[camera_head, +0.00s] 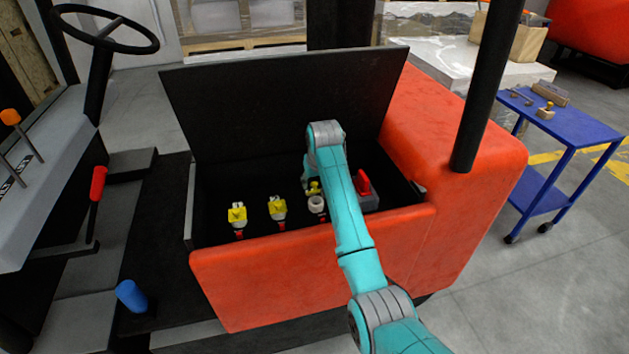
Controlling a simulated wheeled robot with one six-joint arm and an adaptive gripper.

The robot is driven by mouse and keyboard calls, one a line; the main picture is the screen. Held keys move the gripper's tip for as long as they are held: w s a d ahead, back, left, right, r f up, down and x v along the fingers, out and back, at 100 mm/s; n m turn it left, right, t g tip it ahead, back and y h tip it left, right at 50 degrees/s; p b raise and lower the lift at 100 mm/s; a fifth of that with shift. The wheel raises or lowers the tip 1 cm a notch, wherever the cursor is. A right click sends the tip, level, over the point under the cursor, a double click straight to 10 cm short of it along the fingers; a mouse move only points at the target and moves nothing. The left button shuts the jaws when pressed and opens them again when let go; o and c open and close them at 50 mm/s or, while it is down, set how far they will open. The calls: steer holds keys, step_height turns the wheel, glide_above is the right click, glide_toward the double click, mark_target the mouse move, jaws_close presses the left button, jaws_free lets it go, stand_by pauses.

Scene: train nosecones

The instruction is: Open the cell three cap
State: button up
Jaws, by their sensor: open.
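Inside the open compartment of the orange vehicle stand cells with yellow caps in a row. The first yellow cap (237,213) and the second yellow cap (278,208) sit on their white necks at the left. At the third cell, a round white neck (316,203) shows its ring-shaped top, and the yellow cap (314,187) shows just behind it, apparently tipped back off the opening.
The black lid (285,100) stands raised behind the compartment. A grey box with a red handle (363,183) is right of my arm. The orange front wall (300,275) lies under my arm. A black post (485,90) rises at right, near a blue cart (575,125).

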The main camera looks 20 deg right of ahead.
jaws_close()
steer(key=shift+w, duration=0.1)
steer(key=shift+w+g, duration=0.3)
steer(key=shift+g, duration=0.2)
steer(key=shift+w+g, duration=0.45)
steer(key=shift+g, duration=0.45)
